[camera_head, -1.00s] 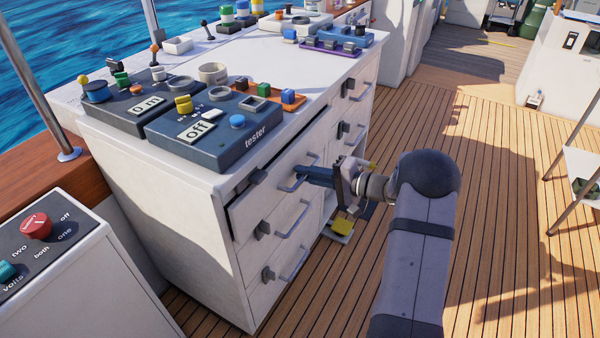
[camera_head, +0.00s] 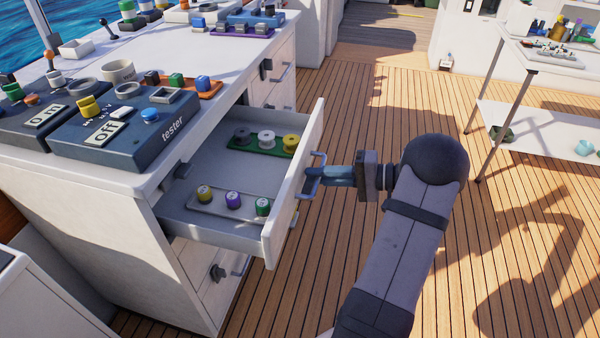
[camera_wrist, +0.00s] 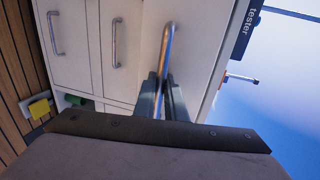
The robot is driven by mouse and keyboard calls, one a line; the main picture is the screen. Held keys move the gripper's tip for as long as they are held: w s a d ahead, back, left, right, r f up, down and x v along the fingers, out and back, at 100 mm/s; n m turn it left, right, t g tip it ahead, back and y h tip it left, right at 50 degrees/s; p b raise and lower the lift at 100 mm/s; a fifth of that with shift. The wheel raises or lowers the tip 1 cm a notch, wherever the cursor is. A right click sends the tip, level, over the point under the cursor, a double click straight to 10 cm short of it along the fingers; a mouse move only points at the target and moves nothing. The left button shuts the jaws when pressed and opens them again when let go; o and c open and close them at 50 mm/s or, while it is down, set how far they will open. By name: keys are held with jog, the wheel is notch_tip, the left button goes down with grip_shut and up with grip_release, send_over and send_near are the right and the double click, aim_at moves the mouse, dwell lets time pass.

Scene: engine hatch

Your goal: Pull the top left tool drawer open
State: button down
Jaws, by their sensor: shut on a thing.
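The top left tool drawer (camera_head: 290,205) stands well out of the white cabinet (camera_head: 80,205), and its inside shows in the head view. Its metal bar handle (camera_head: 312,178) is on the outer face. My gripper (camera_head: 325,176) is shut on this handle, reaching it from the right. In the wrist view my two fingers (camera_wrist: 162,98) sit on either side of the handle bar (camera_wrist: 167,50). Inside the drawer are a green tray (camera_head: 285,152) with three spools and a grey tray (camera_head: 222,214) with three smaller coloured spools.
Tester boxes (camera_head: 118,135) and small parts crowd the cabinet top. A lower drawer handle (camera_head: 240,266) sits below the open drawer. Wooden deck (camera_head: 400,100) is clear to the right. A white shelf table (camera_head: 545,125) stands at the far right.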

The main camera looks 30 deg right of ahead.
jog(key=shift+s+d, duration=0.45)
jog(key=c, duration=2.1)
grip_release()
jog(key=v, duration=0.7)
jog(key=shift+s+d, duration=0.1)
jog(key=shift+s, duration=0.05)
